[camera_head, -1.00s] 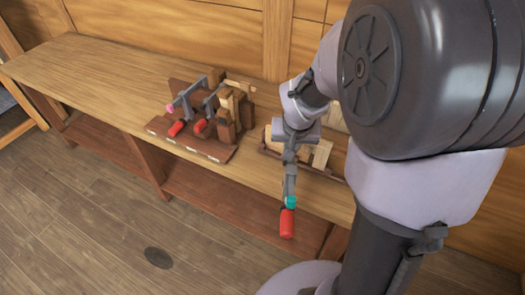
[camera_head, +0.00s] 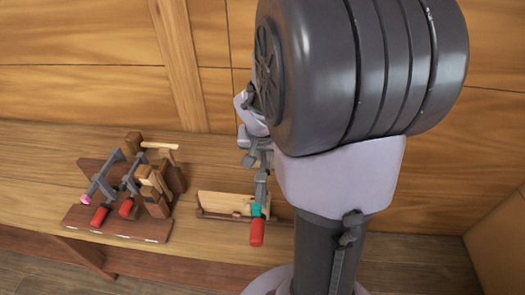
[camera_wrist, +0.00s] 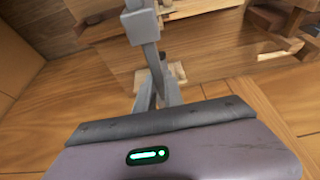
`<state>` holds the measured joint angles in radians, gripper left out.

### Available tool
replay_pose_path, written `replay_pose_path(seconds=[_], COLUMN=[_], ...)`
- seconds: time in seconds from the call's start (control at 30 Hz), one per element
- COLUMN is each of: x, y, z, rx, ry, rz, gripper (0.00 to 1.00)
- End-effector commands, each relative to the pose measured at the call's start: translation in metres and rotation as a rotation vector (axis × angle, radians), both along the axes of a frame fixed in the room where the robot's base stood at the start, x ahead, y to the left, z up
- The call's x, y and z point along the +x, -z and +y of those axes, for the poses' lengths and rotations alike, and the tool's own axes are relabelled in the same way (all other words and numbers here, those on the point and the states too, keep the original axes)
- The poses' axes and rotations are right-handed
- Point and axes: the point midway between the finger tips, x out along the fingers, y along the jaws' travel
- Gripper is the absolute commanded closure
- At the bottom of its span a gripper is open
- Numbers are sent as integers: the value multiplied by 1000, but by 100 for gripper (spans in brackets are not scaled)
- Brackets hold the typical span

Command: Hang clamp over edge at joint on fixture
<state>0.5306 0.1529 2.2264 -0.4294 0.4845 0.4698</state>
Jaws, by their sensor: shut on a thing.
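My gripper (camera_head: 262,160) is shut on a grey bar clamp, seen in the wrist view (camera_wrist: 143,25) between the fingers. In the head view the clamp's red handle (camera_head: 257,232) and teal collar (camera_head: 256,210) hang low, in front of the low tray. A wooden stand (camera_head: 130,232) on a dark base is at the left, well apart from my gripper. It has upright blocks and holds other grey clamps with red handles (camera_head: 100,215), one with a pink tip. I cannot tell for sure which part is the joint. My arm hides part of the bench.
A low dark tray (camera_head: 215,214) with pale wood blocks (camera_head: 222,202) sits on the bench (camera_head: 30,170), right of the stand. A panelled wall (camera_head: 80,92) rises close behind. The bench left of the stand is clear.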

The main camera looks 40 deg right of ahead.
Motion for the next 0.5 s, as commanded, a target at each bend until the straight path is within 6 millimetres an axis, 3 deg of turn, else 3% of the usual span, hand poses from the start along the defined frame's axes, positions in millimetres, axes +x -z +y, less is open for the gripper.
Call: replay_pose_path(seconds=[0.5], x=[0], y=[69], z=[0], rx=[0], ry=[0], rz=[-1], gripper=[100])
